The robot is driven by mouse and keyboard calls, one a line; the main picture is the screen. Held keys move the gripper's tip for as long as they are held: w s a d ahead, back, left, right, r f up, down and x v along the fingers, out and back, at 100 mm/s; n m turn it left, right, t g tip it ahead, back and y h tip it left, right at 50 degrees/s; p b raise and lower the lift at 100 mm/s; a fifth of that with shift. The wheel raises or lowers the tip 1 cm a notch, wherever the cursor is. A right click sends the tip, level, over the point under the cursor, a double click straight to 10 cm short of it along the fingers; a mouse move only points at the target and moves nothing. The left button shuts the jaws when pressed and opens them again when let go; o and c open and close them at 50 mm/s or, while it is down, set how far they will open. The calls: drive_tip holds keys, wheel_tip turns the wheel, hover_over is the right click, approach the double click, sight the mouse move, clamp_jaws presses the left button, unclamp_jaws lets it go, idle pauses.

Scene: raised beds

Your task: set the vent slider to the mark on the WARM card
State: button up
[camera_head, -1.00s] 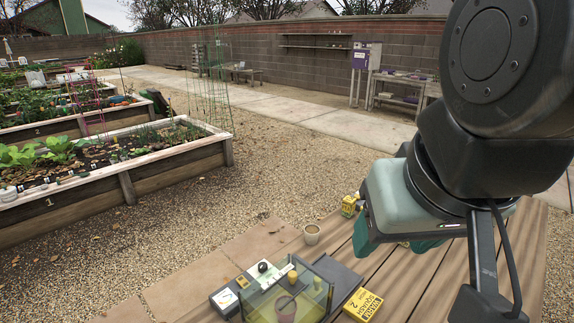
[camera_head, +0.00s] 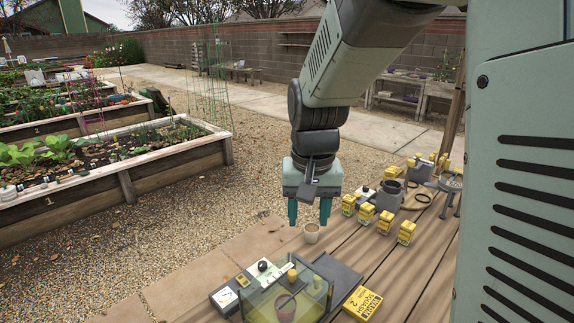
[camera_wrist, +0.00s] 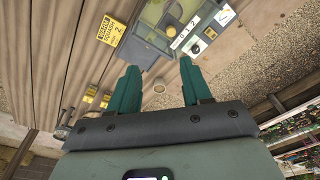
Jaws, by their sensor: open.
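The clear-walled vent box (camera_head: 258,303) stands at the front of the bench, with a yellow knob (camera_head: 292,275) on it. Beside the knob runs a white numbered strip (camera_wrist: 186,31). A black knob (camera_head: 263,266) sits on a pale block on the other side of the strip; I cannot tell which knob is the slider or its exact setting. A white card (camera_head: 224,298) with a dark mark lies at the box's left; its wording is unreadable. My gripper (camera_head: 309,222) is open and empty, pointing down behind the box, over a small pot (camera_head: 311,234).
Several yellow packets (camera_head: 384,222) stand to the right of the pot, near dark containers (camera_head: 390,195). A dark slab (camera_head: 337,272) lies beside the box. The space above the box looks clear.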

drive_tip(key=g, duration=0.1)
approach(292, 272)
wheel_tip(292, 272, down, 9)
drive_tip(key=shift+w+a+r, duration=0.1)
drive_tip(key=shift+r, duration=0.05)
clamp_jaws()
idle(0.4)
